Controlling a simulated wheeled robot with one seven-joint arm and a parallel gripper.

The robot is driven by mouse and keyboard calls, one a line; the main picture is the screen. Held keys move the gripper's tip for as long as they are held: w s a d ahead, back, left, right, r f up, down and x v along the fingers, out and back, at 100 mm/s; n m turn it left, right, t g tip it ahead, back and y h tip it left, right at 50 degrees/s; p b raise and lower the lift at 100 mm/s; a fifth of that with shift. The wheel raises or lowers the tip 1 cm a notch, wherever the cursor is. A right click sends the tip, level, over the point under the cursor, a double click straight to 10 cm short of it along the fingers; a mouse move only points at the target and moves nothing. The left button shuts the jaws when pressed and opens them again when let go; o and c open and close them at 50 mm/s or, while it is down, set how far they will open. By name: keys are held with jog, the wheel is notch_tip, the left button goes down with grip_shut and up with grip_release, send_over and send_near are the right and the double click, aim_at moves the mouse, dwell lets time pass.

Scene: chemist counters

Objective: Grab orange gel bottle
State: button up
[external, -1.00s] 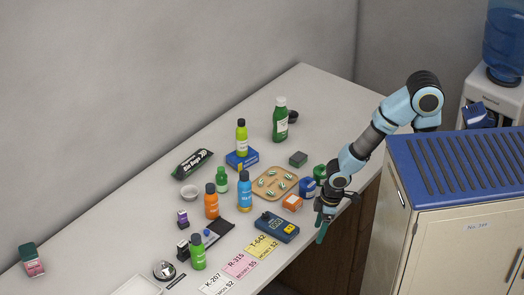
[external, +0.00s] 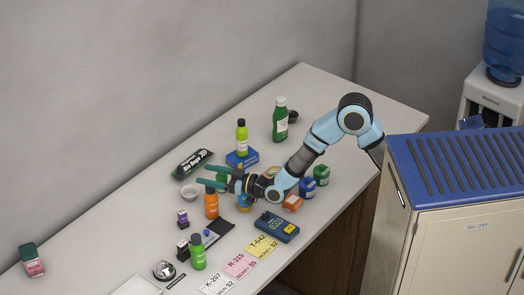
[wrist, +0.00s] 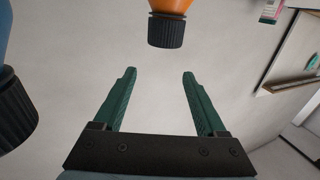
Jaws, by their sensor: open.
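The orange gel bottle (external: 211,205) has a dark cap and stands upright on the counter. In the wrist view its orange body and black ribbed cap (wrist: 167,28) show at the top, beyond the fingertips and between their lines. My gripper (external: 206,175) is open, with green fingers pointing left near the bottle's cap in the external view. In the wrist view my gripper (wrist: 159,73) is empty, and the bottle is apart from both fingers.
A blue bottle (external: 243,203) stands close to the right, partly hidden by my wrist; its dark cap (wrist: 14,112) shows at the left in the wrist view. The counter's left part is mostly clear.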

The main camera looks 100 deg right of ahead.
aim_at(210, 189)
jog(key=shift+f, duration=0.95)
notch_tip(210, 189, down, 4)
jog(key=shift+f+p, duration=0.1)
jog(key=shift+p, duration=0.5)
jog(key=p+x, duration=0.1)
jog(key=x, duration=0.2)
grip_shut()
